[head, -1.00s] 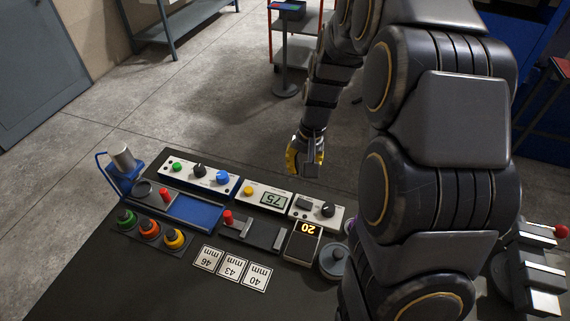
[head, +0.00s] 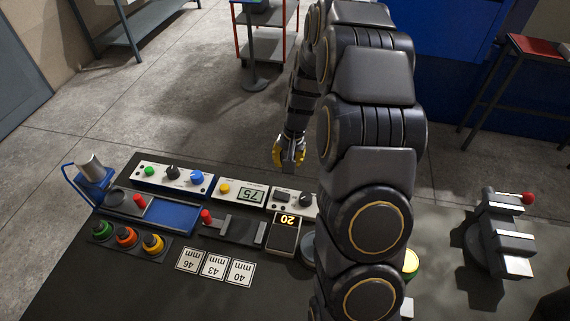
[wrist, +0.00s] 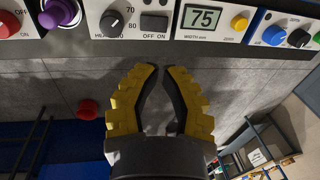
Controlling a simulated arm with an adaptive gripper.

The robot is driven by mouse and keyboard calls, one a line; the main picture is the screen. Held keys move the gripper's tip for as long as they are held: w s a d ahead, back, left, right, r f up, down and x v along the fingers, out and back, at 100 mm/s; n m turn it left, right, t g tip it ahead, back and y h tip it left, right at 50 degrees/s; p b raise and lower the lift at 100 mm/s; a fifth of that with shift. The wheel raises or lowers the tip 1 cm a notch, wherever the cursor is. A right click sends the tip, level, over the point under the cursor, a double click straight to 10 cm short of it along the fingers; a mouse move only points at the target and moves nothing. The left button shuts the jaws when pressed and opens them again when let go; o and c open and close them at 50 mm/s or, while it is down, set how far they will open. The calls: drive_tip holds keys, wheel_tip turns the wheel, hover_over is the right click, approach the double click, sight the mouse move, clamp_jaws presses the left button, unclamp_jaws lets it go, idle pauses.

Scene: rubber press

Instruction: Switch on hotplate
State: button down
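The white panel with the heating knob (head: 306,199) and a black rocker switch (head: 282,196) stands at the table's back edge, left of my arm in the head view. In the wrist view the knob (wrist: 112,22) and the rocker (wrist: 154,23), marked ON OFF, are at the top. I cannot tell the rocker's position. My gripper (head: 290,153) hangs beyond the panel, over the floor. My arm hides the panel's right side in the head view.
Beside it are a panel reading 75 (head: 247,196) and one with green, black and blue knobs (head: 172,176). A display reading 20 (head: 288,219), number cards (head: 214,266) and a blue tray (head: 172,216) lie nearer. In the wrist view a purple knob (wrist: 62,12) stands left of the heating knob.

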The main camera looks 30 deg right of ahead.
sight(278, 192)
drive_tip(key=f, duration=0.3)
drive_tip(key=w+a+f, duration=0.1)
drive_tip(key=f, duration=0.7)
drive_tip(key=shift+w+a+f, duration=0.15)
drive_tip(key=shift+w+f+g+h, duration=0.2)
drive_tip(key=shift+f+g+h, duration=0.25)
drive_tip(key=shift+g+h, duration=0.3)
